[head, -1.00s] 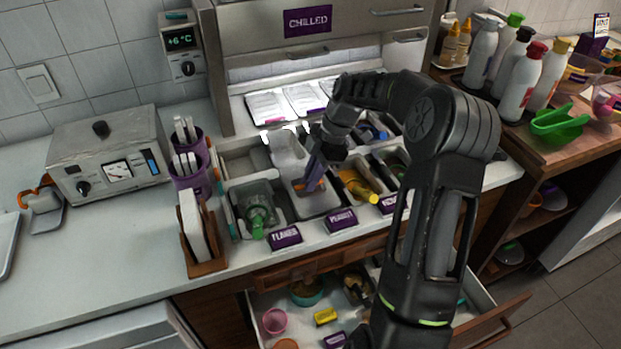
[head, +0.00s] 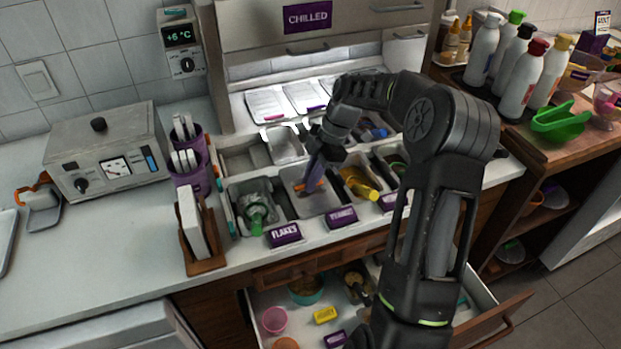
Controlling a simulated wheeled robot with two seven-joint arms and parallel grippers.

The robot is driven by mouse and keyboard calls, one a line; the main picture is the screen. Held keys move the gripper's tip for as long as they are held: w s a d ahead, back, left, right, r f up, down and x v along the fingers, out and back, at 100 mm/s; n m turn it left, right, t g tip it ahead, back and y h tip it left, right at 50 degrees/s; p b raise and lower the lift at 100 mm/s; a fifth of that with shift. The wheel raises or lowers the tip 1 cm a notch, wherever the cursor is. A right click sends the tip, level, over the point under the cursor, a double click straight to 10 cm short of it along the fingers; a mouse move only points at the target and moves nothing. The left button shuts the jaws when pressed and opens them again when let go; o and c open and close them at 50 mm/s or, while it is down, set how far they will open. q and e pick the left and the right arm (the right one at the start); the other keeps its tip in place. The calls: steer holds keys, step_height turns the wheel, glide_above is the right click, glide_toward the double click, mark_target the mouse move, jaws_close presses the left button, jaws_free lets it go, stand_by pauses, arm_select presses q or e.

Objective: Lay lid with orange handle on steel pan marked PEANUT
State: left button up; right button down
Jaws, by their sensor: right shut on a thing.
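My right gripper (head: 316,178) reaches down over the front row of pans, behind the purple PEANUT label (head: 342,217). It is shut on the orange handle (head: 313,186) of a lid. The grey surface under the handle lies at the steel pan marked PEANUT (head: 322,206). The gripper and wrist hide part of it, so I cannot tell whether the lid rests flat on the rim. My left gripper is out of view.
The pan marked FLAKES (head: 240,190) holds a green-handled tool on the left. A pan with a yellow-handled tool (head: 360,184) is on the right. The drawer below (head: 262,300) is open. Bottles (head: 521,82) stand on the right counter. The left counter front is clear.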

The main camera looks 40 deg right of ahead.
stand_by(0.5)
steer(key=c, duration=1.4)
jaws_free()
steer(key=shift+c, duration=0.2)
steer(key=c, duration=0.3)
steer(key=shift+r, duration=0.1)
steer(key=shift+r+p, duration=2.25)
steer(key=shift+r, duration=1.7)
